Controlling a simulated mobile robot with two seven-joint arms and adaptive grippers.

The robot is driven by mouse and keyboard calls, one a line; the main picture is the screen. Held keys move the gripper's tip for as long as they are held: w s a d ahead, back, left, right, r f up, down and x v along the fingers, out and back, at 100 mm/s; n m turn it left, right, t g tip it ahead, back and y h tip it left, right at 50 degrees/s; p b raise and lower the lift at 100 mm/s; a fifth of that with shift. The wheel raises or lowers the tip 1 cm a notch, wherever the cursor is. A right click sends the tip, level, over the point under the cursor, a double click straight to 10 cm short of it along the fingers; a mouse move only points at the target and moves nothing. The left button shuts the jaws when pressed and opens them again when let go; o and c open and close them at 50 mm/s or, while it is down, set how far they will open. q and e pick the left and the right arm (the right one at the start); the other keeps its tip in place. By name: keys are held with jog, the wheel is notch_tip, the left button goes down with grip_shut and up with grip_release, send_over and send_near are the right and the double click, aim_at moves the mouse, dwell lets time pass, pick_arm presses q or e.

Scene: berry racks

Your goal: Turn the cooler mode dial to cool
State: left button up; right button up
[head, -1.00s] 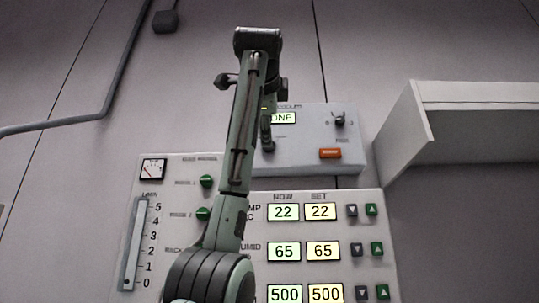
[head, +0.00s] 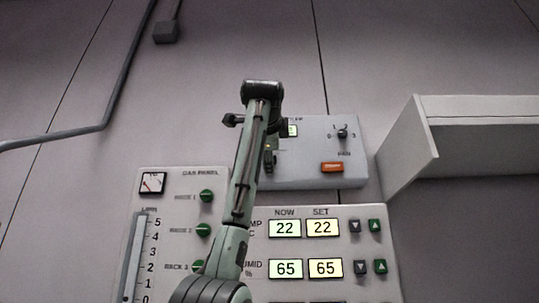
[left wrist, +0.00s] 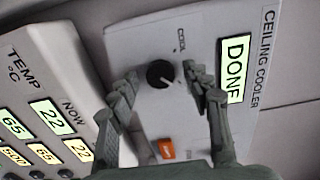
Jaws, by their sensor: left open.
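The ceiling cooler panel (head: 312,178) is a pale box on the wall; it fills the middle of the left wrist view (left wrist: 135,40). Its black round mode dial (left wrist: 160,74) shows there, with the word COOL beside it; a small light mark on the dial points away from that word, toward the lower right. In the head view the gripper (head: 268,168) hangs in front of the panel. My right gripper is not in view.
The cooler's lit display (left wrist: 235,68) reads DONE. An orange button (head: 332,167) and a fan dial (head: 342,133) sit at the panel's right. A white shelf-like box (head: 480,104) juts out at right.

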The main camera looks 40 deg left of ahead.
pick_arm(q)
jog(key=shift+c, duration=0.5)
grip_shut()
jog(key=shift+n, duration=0.3)
jog(key=n, duration=1.7)
jog(key=shift+f, duration=0.1)
